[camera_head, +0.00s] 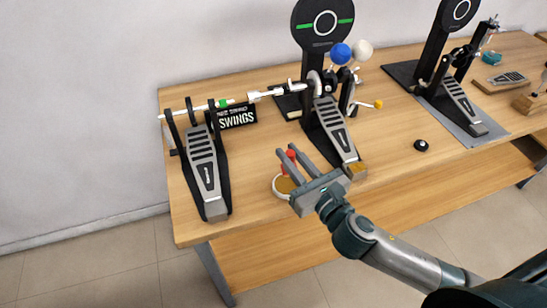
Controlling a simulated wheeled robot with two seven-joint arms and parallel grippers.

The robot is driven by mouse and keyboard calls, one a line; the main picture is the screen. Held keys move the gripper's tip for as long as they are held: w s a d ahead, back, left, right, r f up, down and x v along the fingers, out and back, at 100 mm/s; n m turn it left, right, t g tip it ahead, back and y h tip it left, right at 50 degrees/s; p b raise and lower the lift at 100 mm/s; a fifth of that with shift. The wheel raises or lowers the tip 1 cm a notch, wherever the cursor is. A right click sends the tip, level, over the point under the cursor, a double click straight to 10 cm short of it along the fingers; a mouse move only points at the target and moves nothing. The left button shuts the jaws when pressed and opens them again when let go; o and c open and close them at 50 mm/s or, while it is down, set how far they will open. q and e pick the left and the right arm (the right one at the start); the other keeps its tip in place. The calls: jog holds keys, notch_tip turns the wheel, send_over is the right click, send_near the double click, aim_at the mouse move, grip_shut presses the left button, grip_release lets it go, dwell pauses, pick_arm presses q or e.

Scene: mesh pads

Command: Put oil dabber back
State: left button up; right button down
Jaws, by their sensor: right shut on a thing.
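My right gripper (288,149) reaches in from the lower right and is over the front part of the wooden table. It is shut on a small red thing, which I take to be the oil dabber (291,155); red shows at and between the fingers. The fingers hide much of it. Just below is a small round dish (278,192) with a pale rim and a brownish inside, partly covered by the gripper. I cannot tell whether the dabber touches the dish. My left gripper is not in view.
A left pedal (203,165) and a middle pedal (331,130) flank the dish, joined by a rod. Another pedal (460,100) is at right. A small black knob (421,145) lies on otherwise clear tabletop (390,175).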

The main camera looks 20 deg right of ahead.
jog(key=w+d+r+n+y, duration=0.1)
jog(key=w+d+r+y, duration=0.1)
jog(key=w+d, duration=0.9)
jog(key=w, duration=0.3)
jog(key=shift+w+d+r+n+g, duration=0.15)
jog(key=shift+d+r+n+g, duration=0.15)
jog(key=shift+r, duration=0.1)
jog(key=shift+a, duration=0.1)
jog(key=a+f+p, duration=0.1)
jog(key=a+f, duration=0.2)
jog(key=a, duration=0.2)
jog(key=s+a+f+p, duration=0.1)
jog(key=a+f, duration=0.3)
jog(key=a, duration=0.2)
jog(key=shift+s+a+p, duration=0.2)
jog(key=shift+a+p, duration=0.1)
jog(key=shift+p, duration=0.05)
jog(key=shift+f+b, duration=0.4)
jog(key=shift+f, duration=1.6)
jog(key=shift+f, duration=0.15)
